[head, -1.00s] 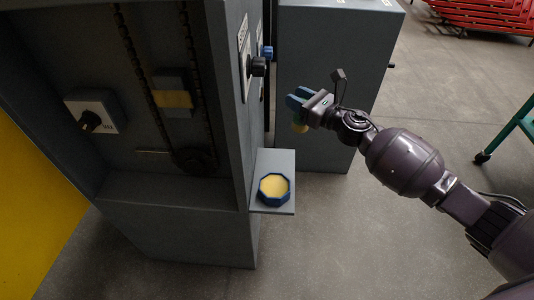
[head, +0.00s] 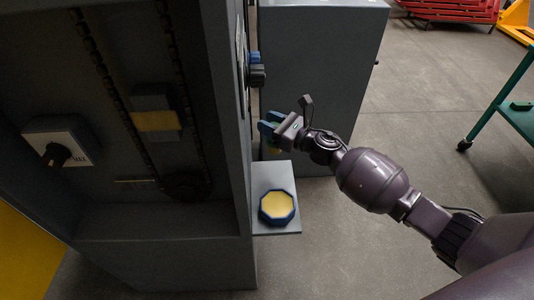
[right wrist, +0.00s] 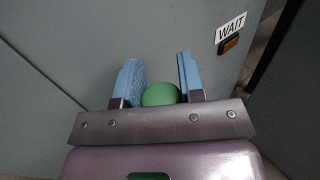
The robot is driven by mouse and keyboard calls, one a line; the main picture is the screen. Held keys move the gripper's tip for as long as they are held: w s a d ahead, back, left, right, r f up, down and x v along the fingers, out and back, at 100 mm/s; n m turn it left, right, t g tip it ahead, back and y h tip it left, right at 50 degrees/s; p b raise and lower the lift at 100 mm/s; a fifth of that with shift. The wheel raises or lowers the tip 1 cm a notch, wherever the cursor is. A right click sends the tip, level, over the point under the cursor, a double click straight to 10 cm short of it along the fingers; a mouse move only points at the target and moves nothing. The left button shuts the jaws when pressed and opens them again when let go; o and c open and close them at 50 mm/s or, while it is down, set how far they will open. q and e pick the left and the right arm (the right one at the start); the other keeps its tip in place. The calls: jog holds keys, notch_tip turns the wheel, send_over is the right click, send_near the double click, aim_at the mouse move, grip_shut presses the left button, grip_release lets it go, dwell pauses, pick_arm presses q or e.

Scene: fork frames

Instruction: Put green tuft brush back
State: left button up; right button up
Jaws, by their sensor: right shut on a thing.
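My right gripper (head: 270,128), with blue fingers, reaches in from the right in the head view, beside the grey cabinet's right side and above a small shelf. In the right wrist view, the rounded green end of the brush (right wrist: 161,94) sits between the two blue fingers (right wrist: 157,78). A little of the brush shows below the fingers in the head view; the rest is hidden. A blue octagonal dish (head: 277,207) with a yellow inside sits on the shelf, below and apart from the gripper. My left gripper is not in view.
The grey cabinet (head: 245,190) has a small side shelf (head: 287,180) and dark and blue knobs (head: 256,75) on its side. A second grey cabinet (head: 320,60) stands behind. A green wheeled stand (head: 515,110) is at right. A WAIT label (right wrist: 230,28) shows in the wrist view.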

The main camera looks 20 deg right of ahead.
aim_at(269, 139)
notch_tip(269, 139, down, 6)
jog(key=shift+r+b, duration=0.1)
jog(key=shift+b, duration=0.7)
notch_tip(269, 139, down, 5)
jog(key=shift+f+b, duration=0.15)
jog(key=shift+b, duration=0.7)
jog(key=shift+f, duration=0.5)
jog(key=o, duration=0.9)
jog(key=shift+r, duration=0.1)
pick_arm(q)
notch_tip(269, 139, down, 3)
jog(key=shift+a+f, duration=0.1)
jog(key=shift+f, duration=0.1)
